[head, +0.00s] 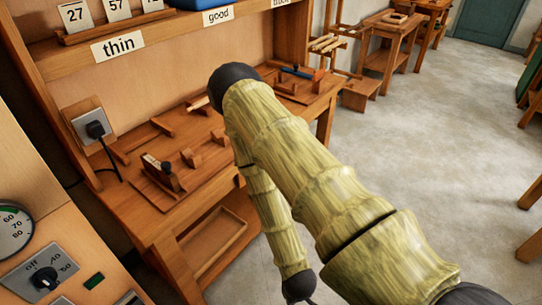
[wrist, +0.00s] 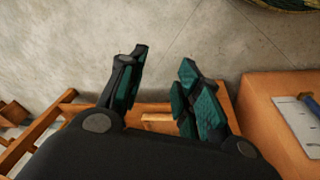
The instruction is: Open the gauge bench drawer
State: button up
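The gauge bench (head: 165,225) stands at the left in the head view, below the "thin" and "good" labels. A wooden tray-like box (head: 213,243), which looks like its drawer, shows under the bench top; my arm hides what lies to its right. I cannot tell how far it is pulled out. My gripper (wrist: 165,85) is open in the wrist view, its two dark green-padded fingers apart with nothing held. A pale wooden piece (wrist: 158,117) and wooden edges show behind and between the fingers; I cannot tell whether they touch it.
An orange wooden top (wrist: 275,115) with a white sheet and a blue-handled tool is at the right in the wrist view. A panel with a dial (head: 45,275) stands at the lower left in the head view. Grey floor (head: 440,120) is open to the right.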

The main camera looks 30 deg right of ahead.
jog(key=w+d+f+m+t+h+b, duration=0.1)
jog(key=w+d+f+t+h+b, duration=0.2)
jog(key=w+d, duration=0.45)
jog(key=w+d+t+h+b, duration=0.35)
jog(key=w+b, duration=0.25)
jog(key=w, duration=0.5)
jog(key=w+d+f+m+t+h+b, duration=0.15)
jog(key=w+d+b, duration=0.25)
jog(key=w+d, duration=0.4)
jog(key=w+a+r+m+t+h+b, duration=0.3)
jog(key=w+r+m+t+h+b, duration=0.2)
jog(key=w+r+h+b, duration=0.95)
jog(key=shift+y, duration=0.85)
jog(key=x, duration=0.6)
jog(key=w+f+x, duration=0.1)
jog(key=x, duration=0.2)
jog(key=shift+w+d+r, duration=0.2)
jog(key=shift+w+d, duration=0.05)
jog(key=shift+d, duration=0.25)
grip_shut()
